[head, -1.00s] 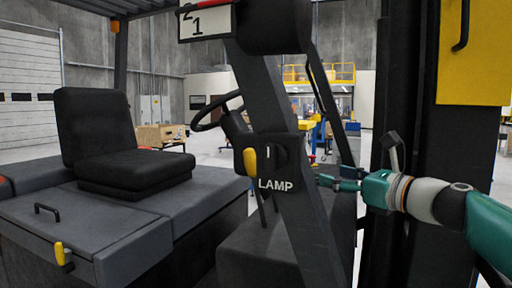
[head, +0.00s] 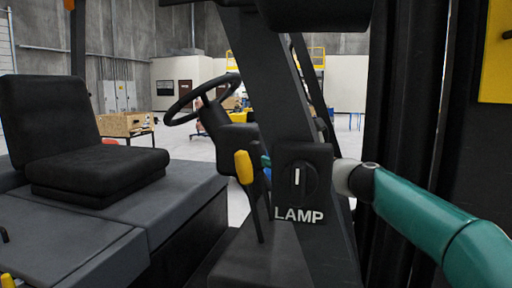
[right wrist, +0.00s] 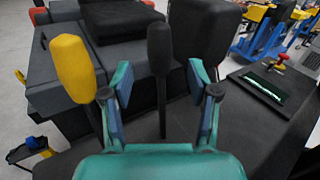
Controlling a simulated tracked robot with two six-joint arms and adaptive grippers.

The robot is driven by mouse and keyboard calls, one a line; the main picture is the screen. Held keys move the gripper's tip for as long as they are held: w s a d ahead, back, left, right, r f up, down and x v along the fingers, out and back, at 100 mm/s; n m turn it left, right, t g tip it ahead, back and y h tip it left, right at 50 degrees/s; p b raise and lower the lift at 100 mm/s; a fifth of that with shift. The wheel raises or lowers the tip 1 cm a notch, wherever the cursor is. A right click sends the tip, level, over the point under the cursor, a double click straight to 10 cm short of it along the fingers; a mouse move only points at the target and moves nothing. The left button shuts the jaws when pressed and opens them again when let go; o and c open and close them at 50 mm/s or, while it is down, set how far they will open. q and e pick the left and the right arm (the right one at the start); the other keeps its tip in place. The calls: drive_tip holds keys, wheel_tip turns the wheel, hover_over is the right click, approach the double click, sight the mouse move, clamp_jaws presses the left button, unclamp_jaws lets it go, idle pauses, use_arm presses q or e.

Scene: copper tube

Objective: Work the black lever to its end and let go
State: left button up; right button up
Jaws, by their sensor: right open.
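The black lever (right wrist: 160,62) stands upright in the right wrist view, with a thick black grip on a thin stem. My right gripper (right wrist: 162,88) is open, with its two blue-padded fingers on either side of the lever, apart from it. In the head view my right arm passes behind the dark post, and only a bit of teal (head: 266,163) shows past the post's left edge. The black lever is hidden there. My left gripper is in neither view.
A yellow-handled lever (head: 243,167) stands close by; in the right wrist view it (right wrist: 75,68) is just left of my left-hand finger. The post carries a knob (head: 297,177) above a LAMP label (head: 299,215). A steering wheel (head: 196,98) and black seat (head: 88,150) are beyond.

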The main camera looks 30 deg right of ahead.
sight(261, 153)
drive_tip(key=w+p, duration=0.1)
drive_tip(key=w, duration=0.4)
drive_tip(key=w+a+p, duration=0.1)
drive_tip(key=w, duration=0.2)
drive_tip(key=shift+w+p, duration=0.15)
drive_tip(key=shift+p, duration=0.2)
clamp_jaws()
